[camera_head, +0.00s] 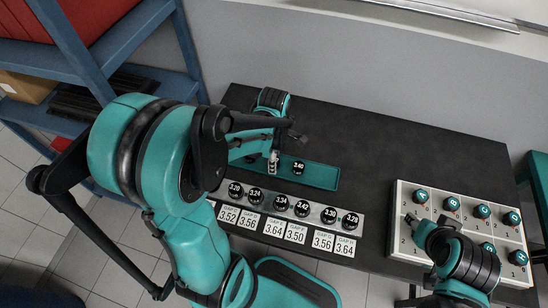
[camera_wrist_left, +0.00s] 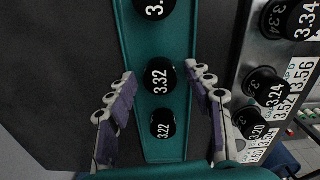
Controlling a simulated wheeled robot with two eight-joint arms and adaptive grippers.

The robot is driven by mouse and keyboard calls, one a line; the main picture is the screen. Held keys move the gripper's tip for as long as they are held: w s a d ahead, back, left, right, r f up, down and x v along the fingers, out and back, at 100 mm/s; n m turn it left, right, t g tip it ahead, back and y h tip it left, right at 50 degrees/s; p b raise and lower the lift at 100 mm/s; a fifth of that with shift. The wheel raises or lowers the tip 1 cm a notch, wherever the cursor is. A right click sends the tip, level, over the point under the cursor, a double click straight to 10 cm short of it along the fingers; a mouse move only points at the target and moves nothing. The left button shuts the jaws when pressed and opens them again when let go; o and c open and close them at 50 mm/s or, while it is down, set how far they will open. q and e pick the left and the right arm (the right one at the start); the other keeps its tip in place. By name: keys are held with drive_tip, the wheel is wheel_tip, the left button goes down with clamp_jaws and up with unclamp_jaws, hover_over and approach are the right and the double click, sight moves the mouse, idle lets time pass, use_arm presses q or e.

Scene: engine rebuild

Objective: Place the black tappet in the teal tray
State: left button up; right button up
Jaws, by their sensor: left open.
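The teal tray (camera_head: 322,176) lies on the black bench; it fills the middle of the left wrist view (camera_wrist_left: 132,30). Three black tappets stand in it there: one marked 3.32 (camera_wrist_left: 160,77), one marked 3.22 (camera_wrist_left: 163,124), and one partly cut off at the top edge (camera_wrist_left: 154,8). In the head view a tappet marked 3.40 (camera_head: 299,167) shows in the tray. My left gripper (camera_head: 273,162) is over the tray's left part. Its fingers (camera_wrist_left: 163,82) are spread apart, with the 3.32 and 3.22 tappets between them in the picture. My right gripper (camera_head: 411,219) is over the white board; its fingers are unclear.
A row of black tappets (camera_head: 281,204) stands on a strip with gap labels (camera_head: 272,227) in front of the tray. A white numbered board (camera_head: 404,240) with several teal-topped parts is at the right. The bench's back middle (camera_head: 375,145) is clear. A blue shelf stands left.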

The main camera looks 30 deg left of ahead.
use_arm(q)
drive_tip(key=shift+r, duration=0.25)
wheel_tip(320, 180, up, 11)
drive_tip(key=p, duration=0.5)
drive_tip(key=s+d+r+m+t, duration=0.2)
drive_tip(key=d+m+t, duration=0.1)
drive_tip(key=m, duration=0.8)
drive_tip(key=s+d+r+m+t, duration=0.3)
drive_tip(key=d+m+t, duration=0.1)
drive_tip(key=m, duration=0.7)
